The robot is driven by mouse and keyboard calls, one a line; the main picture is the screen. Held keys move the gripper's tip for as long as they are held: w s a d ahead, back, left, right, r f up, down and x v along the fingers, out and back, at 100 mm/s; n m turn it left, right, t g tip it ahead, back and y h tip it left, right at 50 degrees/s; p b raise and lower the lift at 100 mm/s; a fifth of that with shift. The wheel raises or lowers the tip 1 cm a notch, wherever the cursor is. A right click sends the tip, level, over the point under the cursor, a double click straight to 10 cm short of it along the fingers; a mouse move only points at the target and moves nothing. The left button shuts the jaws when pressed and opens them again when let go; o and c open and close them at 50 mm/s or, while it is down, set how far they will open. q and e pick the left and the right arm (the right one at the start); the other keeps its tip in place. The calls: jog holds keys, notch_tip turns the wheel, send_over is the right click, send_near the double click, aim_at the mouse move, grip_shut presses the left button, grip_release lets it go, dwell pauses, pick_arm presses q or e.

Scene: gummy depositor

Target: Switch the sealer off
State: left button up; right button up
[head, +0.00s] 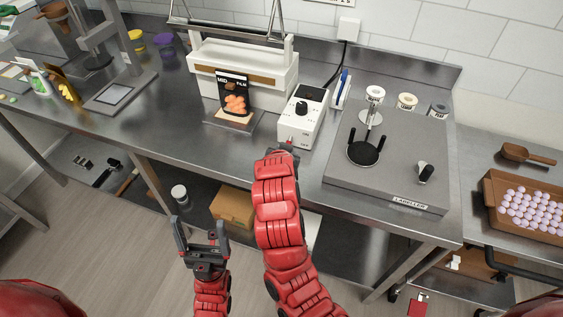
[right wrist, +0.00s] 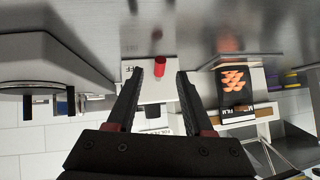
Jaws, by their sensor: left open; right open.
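The sealer (head: 240,75) is a white machine at the back of the steel bench. Its white control box (head: 303,117), with a black knob (head: 301,108), stands at its right front. In the right wrist view a red switch (right wrist: 159,66) sticks out of the white box, between the fingertips of my right gripper (right wrist: 160,76). That gripper is open, with a gap on both sides of the switch. In the head view my right arm mostly hides this gripper, close to the box's front. My left gripper (head: 202,240) is open and empty, low in front of the bench.
A black pouch with an orange picture (head: 233,96) stands before the sealer. The grey labeller (head: 388,160) is right of the control box. A pen holder (head: 341,92) stands behind, between them. A tray of pale gummies (head: 497,205) is far right.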

jog(key=d+p+v, duration=0.1)
jog(key=p+v, duration=0.1)
jog(key=v, duration=1)
jog(key=shift+s+a+r+p, duration=0.3)
jog(key=shift+a+p, duration=0.05)
jog(key=shift+a, duration=0.15)
